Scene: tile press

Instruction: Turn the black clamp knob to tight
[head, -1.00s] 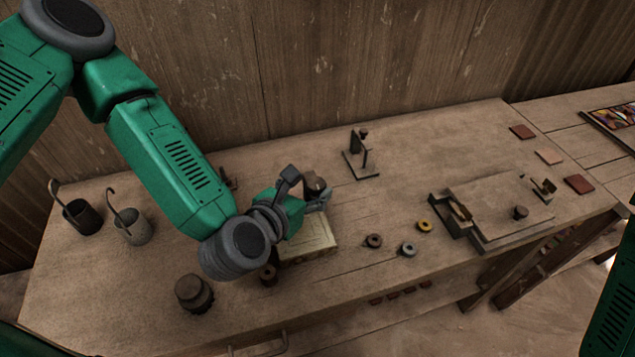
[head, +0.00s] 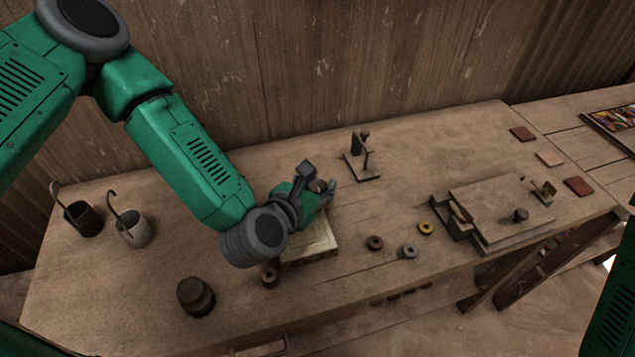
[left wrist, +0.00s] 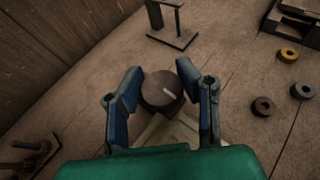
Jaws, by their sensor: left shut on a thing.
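The clamp knob (left wrist: 160,88) is a round dark knob with a short pale line on its top. In the left wrist view it sits between the two blue-grey fingers of my left gripper (left wrist: 158,72), which is shut on it. In the head view my left gripper (head: 328,191) is over the back of a pale box-like block (head: 312,248), and the knob (head: 318,186) is mostly hidden by the fingers and wrist. My right gripper is out of view.
A small upright stand (head: 362,168) is just behind and right of the gripper. Small rings, including a yellow one (head: 425,227), lie to the right, before a flat press plate (head: 490,205). A dark weight (head: 195,296) and two hooked cups (head: 135,230) stand left.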

